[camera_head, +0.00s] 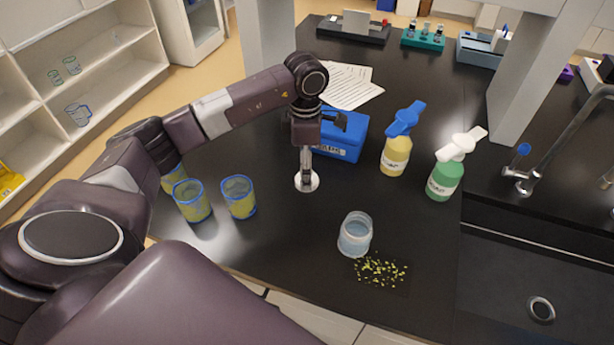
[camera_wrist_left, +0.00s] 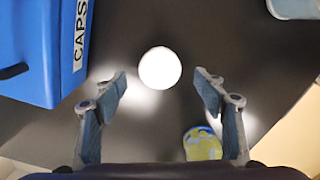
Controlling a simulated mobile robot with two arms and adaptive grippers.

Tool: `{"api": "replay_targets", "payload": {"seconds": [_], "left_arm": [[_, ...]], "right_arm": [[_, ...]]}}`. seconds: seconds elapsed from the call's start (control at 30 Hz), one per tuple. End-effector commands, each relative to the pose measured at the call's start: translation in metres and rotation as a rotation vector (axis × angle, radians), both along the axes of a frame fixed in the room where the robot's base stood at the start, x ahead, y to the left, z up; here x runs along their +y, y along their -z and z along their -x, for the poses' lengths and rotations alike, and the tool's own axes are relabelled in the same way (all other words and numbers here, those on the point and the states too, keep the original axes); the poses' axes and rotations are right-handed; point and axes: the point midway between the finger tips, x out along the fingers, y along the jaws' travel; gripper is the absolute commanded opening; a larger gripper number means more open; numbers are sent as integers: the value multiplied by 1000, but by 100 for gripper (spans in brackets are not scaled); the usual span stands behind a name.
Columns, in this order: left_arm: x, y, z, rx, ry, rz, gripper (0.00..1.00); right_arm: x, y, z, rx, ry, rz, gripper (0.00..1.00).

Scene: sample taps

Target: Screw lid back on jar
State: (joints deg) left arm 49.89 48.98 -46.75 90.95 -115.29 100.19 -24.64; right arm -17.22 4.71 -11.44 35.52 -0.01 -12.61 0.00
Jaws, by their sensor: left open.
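The lid (camera_head: 314,183) is a flat white disc lying on the black bench, and it also shows in the left wrist view (camera_wrist_left: 160,68). The jar (camera_head: 355,238) is clear and bluish, upright and uncovered on the bench, to the right of and nearer than the lid. My left gripper (camera_head: 305,181) points down over the lid and hides part of it. In the left wrist view my left gripper (camera_wrist_left: 160,82) is open and empty; the lid appears just ahead of the gap between its fingers. My right gripper is not in view.
A blue box (camera_head: 342,137) labelled CAPS stands close behind the lid. Yellow-green cups (camera_head: 239,198) stand to the left. A yellow bottle (camera_head: 396,155) and a green bottle (camera_head: 442,182) stand to the right. Yellow-green bits (camera_head: 381,271) lie in front of the jar. The sink is far right.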

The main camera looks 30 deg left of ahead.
Motion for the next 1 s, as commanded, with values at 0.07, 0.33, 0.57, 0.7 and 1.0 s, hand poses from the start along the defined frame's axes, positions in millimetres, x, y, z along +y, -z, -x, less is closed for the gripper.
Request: {"api": "replay_targets", "payload": {"seconds": [0.07, 0.33, 0.57, 0.7, 1.0], "left_arm": [[1, 9, 2, 6, 0, 0, 65], [1, 30, 0, 0, 0, 0, 65], [1, 30, 1, 0, 0, 0, 65], [1, 29, 1, 0, 1, 0, 53], [1, 29, 1, 0, 0, 0, 36]], "right_arm": [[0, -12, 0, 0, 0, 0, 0], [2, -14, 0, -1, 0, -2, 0], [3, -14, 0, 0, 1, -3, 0], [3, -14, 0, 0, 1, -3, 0], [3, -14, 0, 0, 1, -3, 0]]}}
